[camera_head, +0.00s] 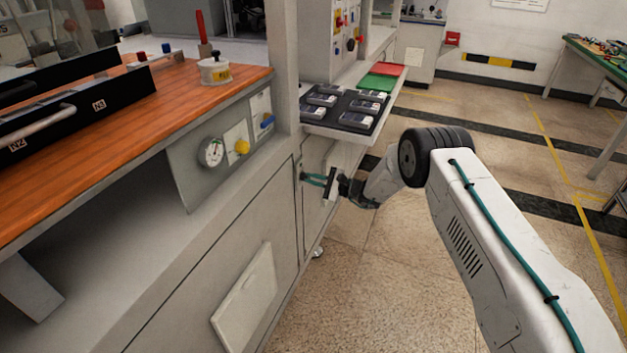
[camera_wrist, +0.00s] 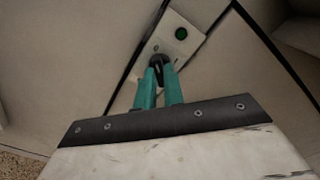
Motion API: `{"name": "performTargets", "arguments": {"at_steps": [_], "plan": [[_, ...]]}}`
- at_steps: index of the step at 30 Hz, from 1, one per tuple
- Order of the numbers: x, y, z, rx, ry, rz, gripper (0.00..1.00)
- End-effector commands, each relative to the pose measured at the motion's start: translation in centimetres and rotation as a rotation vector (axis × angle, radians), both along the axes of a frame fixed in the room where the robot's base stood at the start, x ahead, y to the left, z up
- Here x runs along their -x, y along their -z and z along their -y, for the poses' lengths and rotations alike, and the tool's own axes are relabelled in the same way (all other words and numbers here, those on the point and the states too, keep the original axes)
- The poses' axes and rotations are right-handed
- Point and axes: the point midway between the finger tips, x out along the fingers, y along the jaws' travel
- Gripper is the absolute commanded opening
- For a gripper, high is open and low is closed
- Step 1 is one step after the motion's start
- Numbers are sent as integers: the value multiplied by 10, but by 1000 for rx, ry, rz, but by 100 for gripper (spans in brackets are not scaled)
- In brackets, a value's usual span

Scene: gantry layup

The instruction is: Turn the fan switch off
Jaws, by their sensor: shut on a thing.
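The fan switch is on a light plate (camera_wrist: 174,42) on the cabinet's front, in the upper middle of the wrist view. The plate carries a green round lamp (camera_wrist: 181,33) and a dark knob (camera_wrist: 157,63) below it. My gripper (camera_wrist: 159,74), with teal fingers, is shut on the dark knob. The fingers partly cover the knob, so its exact turn cannot be told. In the head view my gripper (camera_head: 308,177) reaches left to the cabinet side under the tray shelf; the switch is too small there to make out.
A black tray (camera_head: 345,118) of packs lies on the shelf above my gripper. A green workbench (camera_head: 600,55) stands far right. The floor (camera_head: 380,270) below is clear.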

Motion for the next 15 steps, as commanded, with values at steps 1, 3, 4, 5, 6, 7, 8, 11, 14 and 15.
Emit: {"name": "performTargets", "arguments": {"at_steps": [1, 3, 4, 5, 6, 7, 8, 11, 14, 15], "plan": [[0, 1, 2, 1, 1, -1, 0], [0, 1, 2, 1, 1, -1, 0], [0, 1, 2, 1, 1, -1, 0], [0, 1, 2, 1, 1, -1, 0], [0, 1, 2, 1, 1, -2, 16], [0, 1, 2, 1, 1, -2, 24], [0, 1, 1, 1, 1, -2, 32], [1, 1, 0, 1, 0, -2, 32], [1, 1, -1, 1, -1, -1, 32], [1, 1, -1, 1, -1, -1, 32]]}}
